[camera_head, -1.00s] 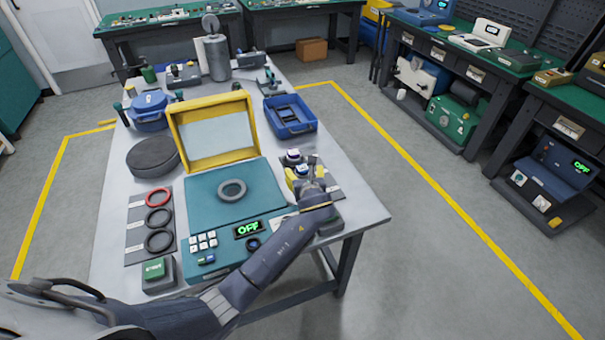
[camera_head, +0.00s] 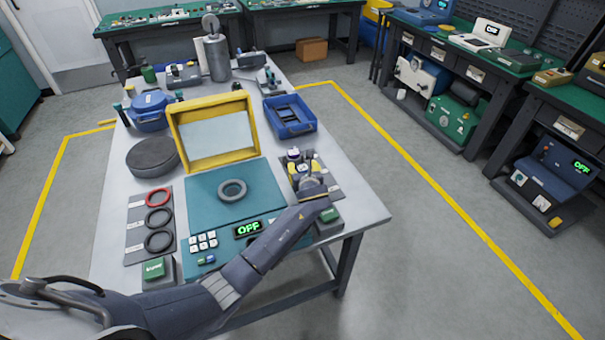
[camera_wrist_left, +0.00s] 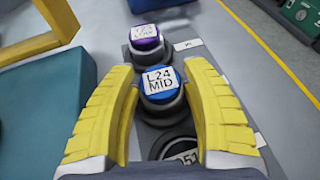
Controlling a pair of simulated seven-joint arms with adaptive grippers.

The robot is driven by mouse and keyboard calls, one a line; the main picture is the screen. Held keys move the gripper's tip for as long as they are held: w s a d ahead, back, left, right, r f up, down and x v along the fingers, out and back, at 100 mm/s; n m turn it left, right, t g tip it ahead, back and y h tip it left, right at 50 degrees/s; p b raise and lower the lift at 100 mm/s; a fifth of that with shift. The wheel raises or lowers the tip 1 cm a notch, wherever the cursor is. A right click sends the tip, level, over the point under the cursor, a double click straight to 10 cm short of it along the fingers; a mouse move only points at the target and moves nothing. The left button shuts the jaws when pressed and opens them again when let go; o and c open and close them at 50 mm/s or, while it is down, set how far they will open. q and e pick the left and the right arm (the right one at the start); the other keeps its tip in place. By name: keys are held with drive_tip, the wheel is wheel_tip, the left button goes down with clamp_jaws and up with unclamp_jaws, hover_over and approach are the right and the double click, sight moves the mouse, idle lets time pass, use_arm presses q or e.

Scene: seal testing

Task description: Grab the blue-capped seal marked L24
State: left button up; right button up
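The blue-capped seal (camera_wrist_left: 158,82), labelled "L24 MID", stands upright in the dark rack (camera_wrist_left: 213,62) in the left wrist view. My left gripper (camera_wrist_left: 160,72) is open, with its yellow fingers on either side of this seal; I cannot tell whether they touch it. In the head view my left gripper (camera_head: 304,168) is low over the rack and largely hides the blue cap. A purple-capped seal (camera_wrist_left: 145,38) stands just beyond it. A black-topped seal (camera_wrist_left: 180,150), its label partly cut off, is nearer the wrist. My right gripper is not in view.
Left of the rack is a teal test station (camera_head: 205,209) with a grey ring (camera_head: 232,190) and an "OFF" display (camera_head: 248,229). A yellow-framed window (camera_head: 215,133) stands upright behind it. A blue tray (camera_head: 312,128) lies beyond the rack.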

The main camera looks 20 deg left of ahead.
use_arm(q)
drive_tip(key=c, duration=0.8)
drive_tip(key=shift+c, duration=0.6)
drive_tip(key=shift+r, duration=0.15)
